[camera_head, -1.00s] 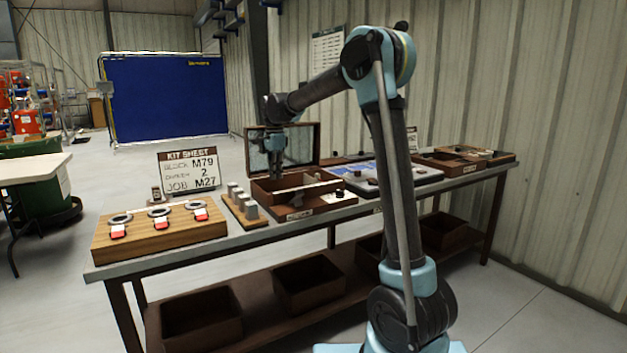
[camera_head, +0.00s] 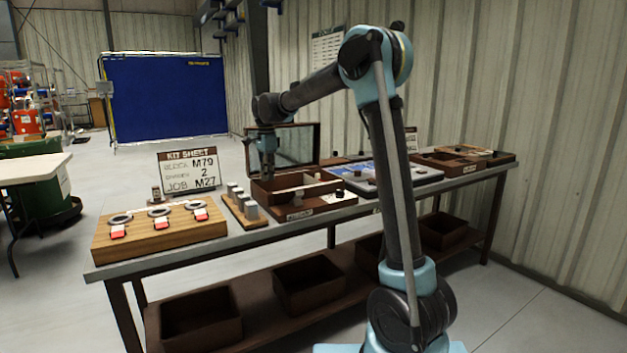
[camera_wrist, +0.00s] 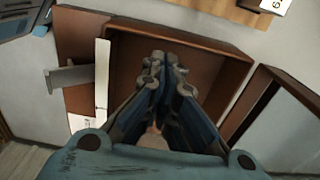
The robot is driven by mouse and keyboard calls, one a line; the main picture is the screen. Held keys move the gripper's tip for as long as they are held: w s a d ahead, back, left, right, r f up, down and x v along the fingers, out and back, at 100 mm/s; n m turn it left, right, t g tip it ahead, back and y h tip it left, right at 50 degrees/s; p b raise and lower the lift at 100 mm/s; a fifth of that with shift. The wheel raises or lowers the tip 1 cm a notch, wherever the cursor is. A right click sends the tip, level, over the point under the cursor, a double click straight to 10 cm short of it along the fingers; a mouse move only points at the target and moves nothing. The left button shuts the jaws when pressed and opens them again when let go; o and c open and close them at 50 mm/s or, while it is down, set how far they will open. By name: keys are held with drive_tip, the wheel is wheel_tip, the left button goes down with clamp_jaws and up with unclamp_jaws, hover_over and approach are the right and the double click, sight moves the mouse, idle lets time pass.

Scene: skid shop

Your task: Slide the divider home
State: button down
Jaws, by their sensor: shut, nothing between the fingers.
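An open brown box (camera_head: 310,206) with its lid (camera_head: 300,143) raised stands on the bench; its rim also shows in the wrist view (camera_wrist: 200,42). My gripper (camera_head: 267,178) is shut and empty, over the box's left part in the head view. In the wrist view my gripper (camera_wrist: 165,62) covers much of the open compartment. A pale upright strip, seemingly the divider (camera_wrist: 102,75), lies along that compartment's left side, apart from my fingers. A grey handle-like piece (camera_wrist: 72,76) is just left of it, also visible in the head view (camera_head: 298,196). Whether the strip is fully seated cannot be told.
A block of grey pegs (camera_head: 242,206) and a wooden board with rings and red-white tags (camera_head: 160,238) stand to the left. A kit sheet (camera_head: 190,171) stands behind them. A blue-white panel (camera_head: 385,176) and brown trays (camera_head: 450,165) are to the right.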

drive_tip(key=shift+s+a, duration=0.1)
drive_tip(key=shift+a, duration=0.1)
idle(0.3)
drive_tip(key=shift+s+a, duration=0.45)
drive_tip(key=shift+a, duration=0.25)
drive_tip(key=shift+s+a, duration=0.4)
drive_tip(key=shift+a, duration=0.25)
drive_tip(key=shift+a, duration=0.15)
drive_tip(key=shift+s+a, duration=0.45)
drive_tip(key=shift+a, duration=0.25)
drive_tip(key=shift+s+a, duration=0.45)
drive_tip(key=shift+a, duration=0.2)
drive_tip(key=shift+d, duration=0.1)
drive_tip(key=shift+w+d, duration=0.2)
drive_tip(key=shift+d, duration=0.05)
wheel_tip(320, 180, up, 8)
idle(0.6)
